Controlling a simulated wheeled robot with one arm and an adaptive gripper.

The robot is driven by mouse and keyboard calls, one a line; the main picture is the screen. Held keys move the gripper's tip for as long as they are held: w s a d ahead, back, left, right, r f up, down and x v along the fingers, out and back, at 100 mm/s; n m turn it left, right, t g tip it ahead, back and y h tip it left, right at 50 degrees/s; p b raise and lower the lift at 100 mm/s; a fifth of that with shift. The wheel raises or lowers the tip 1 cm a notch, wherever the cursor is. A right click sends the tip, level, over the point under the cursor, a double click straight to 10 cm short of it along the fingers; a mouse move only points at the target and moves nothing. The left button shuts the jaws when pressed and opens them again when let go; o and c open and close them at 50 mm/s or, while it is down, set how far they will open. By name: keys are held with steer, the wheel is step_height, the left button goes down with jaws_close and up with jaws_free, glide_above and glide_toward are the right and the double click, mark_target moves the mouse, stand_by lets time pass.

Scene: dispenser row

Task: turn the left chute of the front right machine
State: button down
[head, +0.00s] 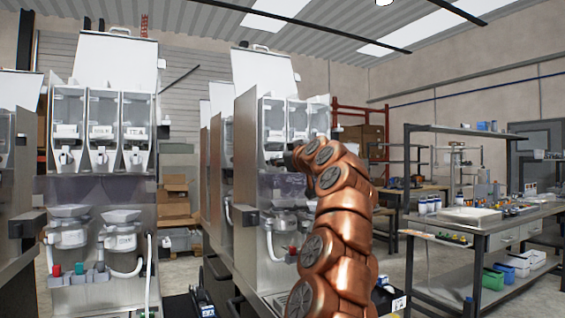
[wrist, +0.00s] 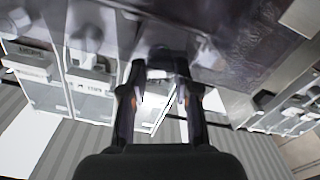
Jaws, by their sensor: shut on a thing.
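The front right machine (head: 246,190) stands mid-picture in the head view, with three clear canisters in a row near its top. Its left canister (head: 272,118) is in plain sight, and my copper arm covers part of the right side. My gripper (wrist: 160,88) reaches the front below the left canister; in the head view its dark end is small and partly hidden by the arm. In the wrist view, which is upside down, the two fingers stand either side of the dark left chute (wrist: 158,57) and are shut on it. How far the chute is turned is unclear.
A similar machine (head: 100,190) stands to the left, with chutes and funnel cups on its front. Cups and a hose (head: 270,238) sit below the gripper. A workbench (head: 460,225) with a tray and bottles is at right. Floor shows between machine and bench.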

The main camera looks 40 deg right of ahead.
steer(key=shift+n, duration=0.8)
steer(key=c, duration=0.8)
jaws_free()
steer(key=shift+c, duration=0.2)
steer(key=shift+s, duration=0.1)
